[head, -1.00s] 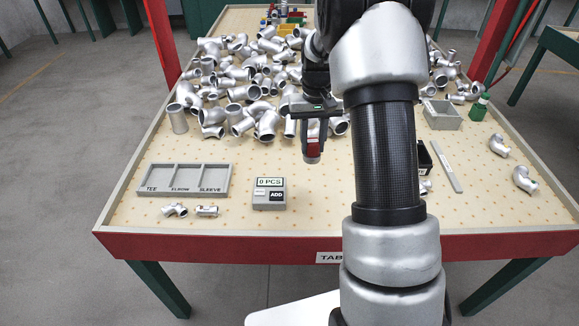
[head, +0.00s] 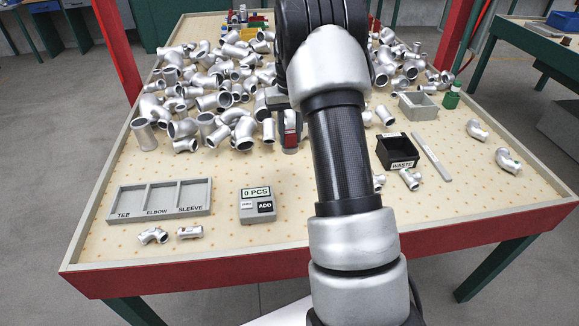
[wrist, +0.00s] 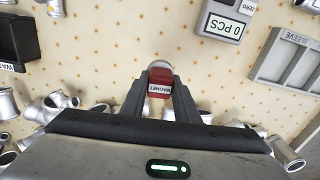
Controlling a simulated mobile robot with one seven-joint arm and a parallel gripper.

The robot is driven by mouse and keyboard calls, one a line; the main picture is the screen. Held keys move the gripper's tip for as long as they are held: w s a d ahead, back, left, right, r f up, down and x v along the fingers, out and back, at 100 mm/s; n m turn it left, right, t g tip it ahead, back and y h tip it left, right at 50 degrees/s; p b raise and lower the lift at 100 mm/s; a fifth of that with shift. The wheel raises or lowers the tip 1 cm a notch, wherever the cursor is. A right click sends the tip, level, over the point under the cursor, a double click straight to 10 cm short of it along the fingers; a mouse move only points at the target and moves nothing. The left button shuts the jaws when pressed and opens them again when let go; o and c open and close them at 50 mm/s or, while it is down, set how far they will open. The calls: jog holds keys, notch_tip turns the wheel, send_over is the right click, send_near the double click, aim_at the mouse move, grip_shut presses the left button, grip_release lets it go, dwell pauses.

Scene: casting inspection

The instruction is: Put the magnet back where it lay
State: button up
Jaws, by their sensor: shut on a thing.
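The magnet (wrist: 160,83) is a small block with a red body and a white label reading MAGNET. My gripper (wrist: 158,90) is shut on it, one finger on each side, in the wrist view. In the head view the red magnet (head: 291,138) hangs from my gripper (head: 290,142), just left of my arm and in front of the heap of pipe fittings. My arm hides part of the table behind it. I cannot tell how high the magnet is above the board.
A sorting tray (head: 112,205) marked TEE, ELBOW, SLEEVE and a counter (head: 257,206) reading 0 PCS stand front left. A black waste box (head: 397,152), a grey bar (head: 432,157), a grey bin (head: 418,106) and a green bottle (head: 451,100) stand right. Bare board lies between heap and counter.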

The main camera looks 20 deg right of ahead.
notch_tip(320, 180, down, 9)
jog(key=shift+r+b, duration=0.1)
jog(key=shift+b, duration=0.25)
jog(key=shift+f, duration=0.25)
jog(key=o, duration=1)
